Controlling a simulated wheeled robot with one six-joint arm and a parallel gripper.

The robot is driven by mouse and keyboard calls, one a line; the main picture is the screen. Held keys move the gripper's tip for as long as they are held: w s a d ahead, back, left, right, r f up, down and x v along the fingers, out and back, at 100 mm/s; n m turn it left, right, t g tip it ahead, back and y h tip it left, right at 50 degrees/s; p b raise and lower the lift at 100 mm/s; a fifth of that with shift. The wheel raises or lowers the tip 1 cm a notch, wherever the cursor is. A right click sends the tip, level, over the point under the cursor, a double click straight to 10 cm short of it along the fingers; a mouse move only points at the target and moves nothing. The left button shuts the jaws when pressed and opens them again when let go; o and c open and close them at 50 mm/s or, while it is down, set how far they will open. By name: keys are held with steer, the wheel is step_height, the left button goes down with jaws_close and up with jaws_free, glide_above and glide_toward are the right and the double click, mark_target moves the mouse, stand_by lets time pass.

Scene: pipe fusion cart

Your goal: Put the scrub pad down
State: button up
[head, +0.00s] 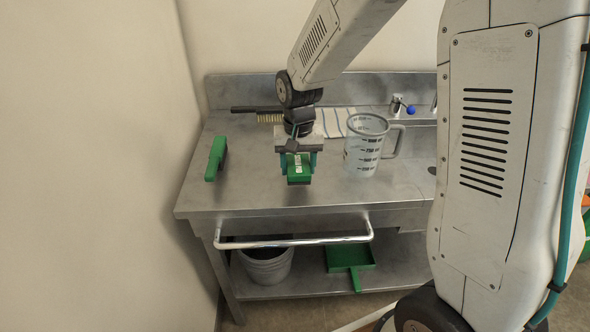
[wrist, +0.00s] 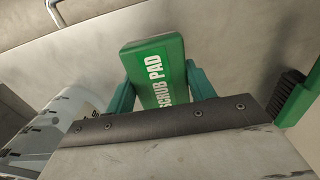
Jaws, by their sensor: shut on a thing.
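The green scrub pad (head: 298,169) with a white label is held between the fingers of my gripper (head: 298,160). In the wrist view the scrub pad (wrist: 153,70) reads "SCRUB PAD", with a teal finger of my gripper (wrist: 158,88) on each side of it. My gripper is shut on the pad, over the middle of the steel table (head: 240,190). I cannot tell how large the gap under the pad is.
A measuring jug (head: 365,145) stands right of my gripper. A green brush (head: 216,158) lies at the left, and a dark-handled brush (head: 258,111) and striped cloth (head: 335,121) lie behind. Front-left table is clear. A bucket (head: 266,266) and dustpan (head: 349,258) are below.

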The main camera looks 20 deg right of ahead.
mark_target(295, 170)
steer(key=shift+w+d+f, duration=0.1)
steer(key=shift+w+f, duration=0.05)
steer(key=shift+w, duration=0.5)
steer(key=shift+w+d+f, duration=0.1)
steer(key=shift+w, duration=0.5)
steer(key=shift+a+f, duration=0.1)
steer(key=shift+f, duration=1.55)
steer(key=shift+f, duration=0.2)
steer(key=o, duration=1.1)
steer(key=shift+c, duration=0.2)
steer(key=shift+r, duration=0.1)
